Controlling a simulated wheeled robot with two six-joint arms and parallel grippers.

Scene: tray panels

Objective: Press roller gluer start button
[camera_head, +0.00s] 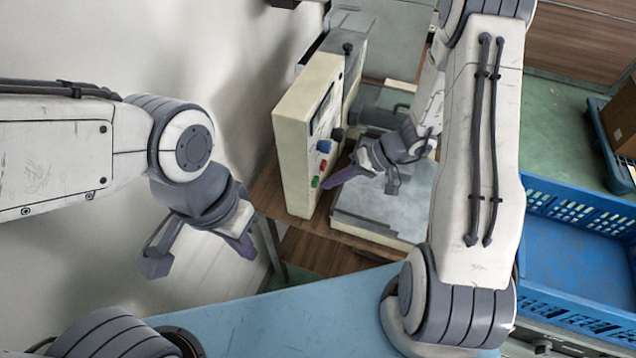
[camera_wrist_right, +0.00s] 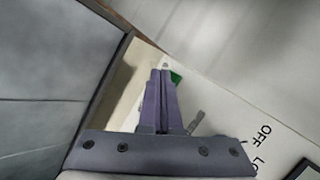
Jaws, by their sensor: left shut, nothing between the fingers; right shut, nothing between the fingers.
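The roller gluer's cream control panel (camera_head: 297,135) stands upright at the centre of the head view. It carries a green button (camera_head: 315,182), a red button (camera_head: 323,165) and a blue knob (camera_head: 324,146). My right gripper (camera_head: 328,183) is shut and empty, its fingertips close to the green button. In the right wrist view the shut purple fingers (camera_wrist_right: 161,74) partly cover the green button (camera_wrist_right: 176,77). I cannot tell whether they touch it.
A grey metal plate (camera_head: 385,200) lies right of the panel on a wooden table (camera_head: 330,252). A light blue surface (camera_head: 270,315) is in front. A blue crate (camera_head: 575,262) stands at the right. A pale wall (camera_head: 60,245) is on the left.

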